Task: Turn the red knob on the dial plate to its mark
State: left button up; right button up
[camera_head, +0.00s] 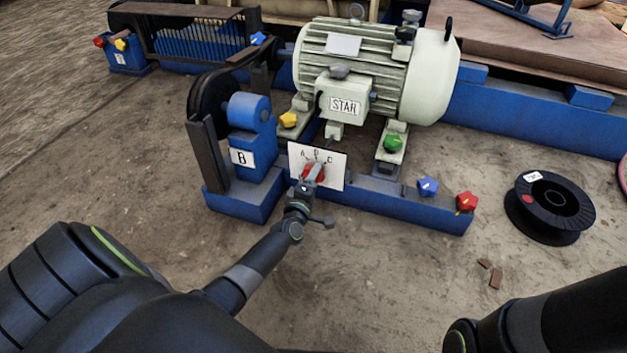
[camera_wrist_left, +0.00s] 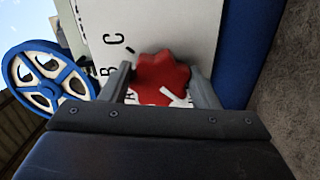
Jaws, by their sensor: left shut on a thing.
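The white dial plate (camera_head: 335,168) stands upright at the front of the blue motor base, with letters A, B and C. It also shows in the left wrist view (camera_wrist_left: 185,22), rotated sideways. The red knob (camera_head: 314,172) sits low on the plate, partly hidden by my left gripper (camera_head: 310,177). In the left wrist view the lobed red knob (camera_wrist_left: 162,76) lies between the two fingers of my left gripper (camera_wrist_left: 162,88), which is shut on it. A white pointer (camera_wrist_left: 174,98) shows on the knob; which letter it points to I cannot tell. My right gripper is out of view.
A pale motor (camera_head: 375,75) labelled STAR stands behind the plate. Yellow (camera_head: 288,120), green (camera_head: 393,144), blue (camera_head: 428,186) and red (camera_head: 466,202) star knobs sit around it. A black spool (camera_head: 549,207) lies right. The ground in front is mostly clear.

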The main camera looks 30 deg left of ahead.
pick_arm(q)
jog(key=shift+n, duration=0.5)
jog(key=o, duration=1)
jog(key=shift+s, duration=0.1)
